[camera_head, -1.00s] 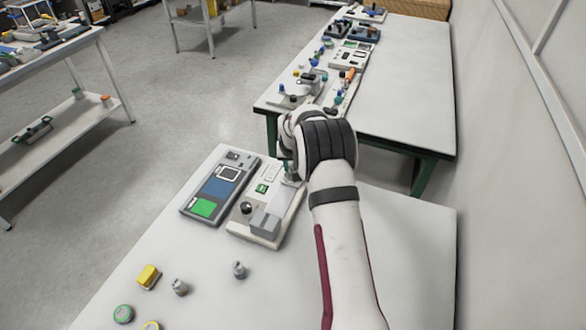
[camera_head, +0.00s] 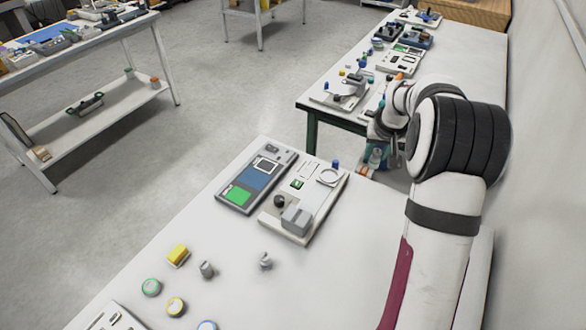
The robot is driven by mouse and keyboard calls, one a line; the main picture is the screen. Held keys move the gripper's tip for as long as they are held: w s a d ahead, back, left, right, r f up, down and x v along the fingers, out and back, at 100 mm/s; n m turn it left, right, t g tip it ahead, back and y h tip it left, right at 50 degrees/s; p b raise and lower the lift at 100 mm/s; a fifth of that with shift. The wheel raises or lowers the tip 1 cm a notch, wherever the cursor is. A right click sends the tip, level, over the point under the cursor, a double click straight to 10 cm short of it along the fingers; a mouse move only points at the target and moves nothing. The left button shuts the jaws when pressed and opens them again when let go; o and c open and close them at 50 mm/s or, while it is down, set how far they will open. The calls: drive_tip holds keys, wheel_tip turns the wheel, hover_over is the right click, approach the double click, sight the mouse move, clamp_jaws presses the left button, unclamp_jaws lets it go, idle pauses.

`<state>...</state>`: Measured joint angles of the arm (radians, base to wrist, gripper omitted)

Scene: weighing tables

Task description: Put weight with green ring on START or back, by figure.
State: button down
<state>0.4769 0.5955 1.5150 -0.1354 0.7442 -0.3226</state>
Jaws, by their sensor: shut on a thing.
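My gripper (camera_head: 373,163) hangs off the far right edge of the near table, to the right of the scale. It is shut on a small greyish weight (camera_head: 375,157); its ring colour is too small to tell. A round piece with a green rim (camera_head: 151,287) stands on the near table at lower left. The scale (camera_head: 318,207) has a bare round pan (camera_head: 329,177), a dark knob and a grey block. Left of it lies a dark panel (camera_head: 228,206) with a blue field (camera_head: 257,178) and a green field (camera_head: 239,195). I cannot read a START label or figure.
A yellow block (camera_head: 178,254), two small grey weights (camera_head: 207,269) (camera_head: 265,260), a yellow-rimmed piece (camera_head: 175,306) and a blue-rimmed piece (camera_head: 206,325) stand on the near table. A cluttered table (camera_head: 464,75) stands behind. The near table's middle right is clear.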

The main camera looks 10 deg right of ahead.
drive_tip(key=w+a+f+n+y, duration=0.1)
drive_tip(key=w+a+n+y, duration=0.2)
drive_tip(key=a, duration=0.9)
drive_tip(key=w+a+n+y, duration=0.1)
drive_tip(key=w+a+n, duration=0.1)
drive_tip(key=a+n, duration=0.65)
drive_tip(key=w+a+f, duration=0.1)
drive_tip(key=a+f, duration=0.1)
drive_tip(key=a, duration=0.2)
drive_tip(key=w+a+f+m, duration=0.1)
drive_tip(key=a+f, duration=0.1)
drive_tip(key=a, duration=0.3)
drive_tip(key=w+a+f+m, duration=0.1)
drive_tip(key=w+a+f, duration=0.1)
drive_tip(key=a, duration=0.3)
drive_tip(key=shift+f+m, duration=0.25)
drive_tip(key=shift+f, duration=0.35)
wheel_tip(320, 180, down, 4)
drive_tip(key=shift+a+r, duration=0.1)
drive_tip(key=shift+w+f, duration=0.1)
drive_tip(key=shift+f, duration=0.25)
drive_tip(key=c, duration=0.6)
unclamp_jaws()
